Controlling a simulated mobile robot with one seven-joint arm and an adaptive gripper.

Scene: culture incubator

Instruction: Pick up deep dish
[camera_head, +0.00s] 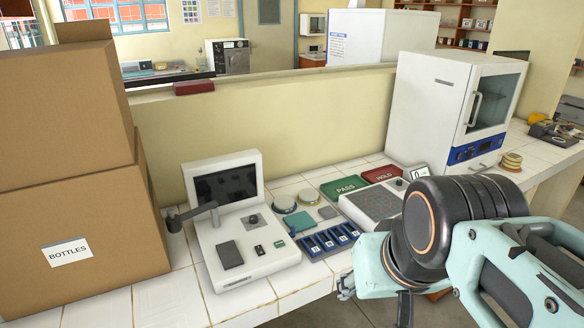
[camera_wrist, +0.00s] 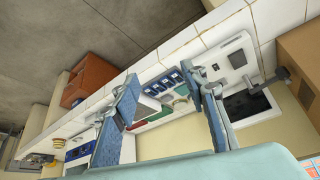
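Two round, lidded-looking dishes stand side by side on the white tiled counter in the head view: a left dish (camera_head: 284,204) and a right dish (camera_head: 308,196). I cannot tell for sure which is the deep dish. A pale round dish (camera_wrist: 181,102) shows small between my fingers in the wrist view. My gripper (camera_wrist: 166,88) is open and empty, its two blue-grey fingers wide apart. In the head view my arm is at the right, in front of the counter's edge, and the fingers are mostly hidden. The gripper is apart from the dishes.
A white console with a screen (camera_head: 226,187) stands left of the dishes. A blue slotted rack (camera_head: 328,241), green PASS tray (camera_head: 346,187), red HOLD tray (camera_head: 383,173) and grey-topped plate device (camera_head: 372,204) lie close by. An incubator (camera_head: 435,110) and cardboard boxes (camera_head: 75,235) flank them.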

